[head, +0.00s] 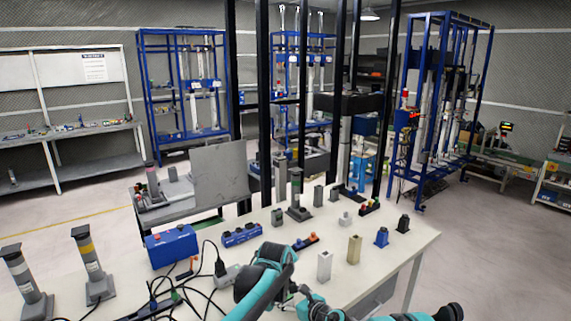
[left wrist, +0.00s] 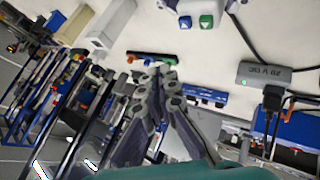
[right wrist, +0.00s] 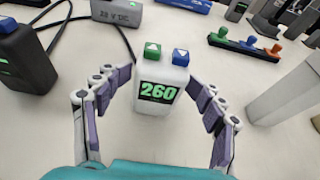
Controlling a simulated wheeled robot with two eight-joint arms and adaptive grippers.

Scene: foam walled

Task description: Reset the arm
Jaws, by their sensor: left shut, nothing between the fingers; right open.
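My left gripper (left wrist: 160,72) is shut and empty in the left wrist view, its fingers together above the white table. My right gripper (right wrist: 158,82) is open in the right wrist view. Its fingers are spread to either side of a small white device (right wrist: 160,92) with a green and a blue button and a display reading 260. I cannot tell whether they touch it. The device also shows at the top of the left wrist view (left wrist: 196,8). In the head view my teal arm links cover the table's near middle, and neither gripper shows clearly.
The white table (head: 400,248) holds a blue box (head: 172,246), a grey 28 V DC box (left wrist: 268,73), black cables, pale blocks (head: 324,265) and several small parts. Grey posts (head: 92,265) stand at the left. Black uprights (head: 262,110) rise behind the table. Open floor lies right.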

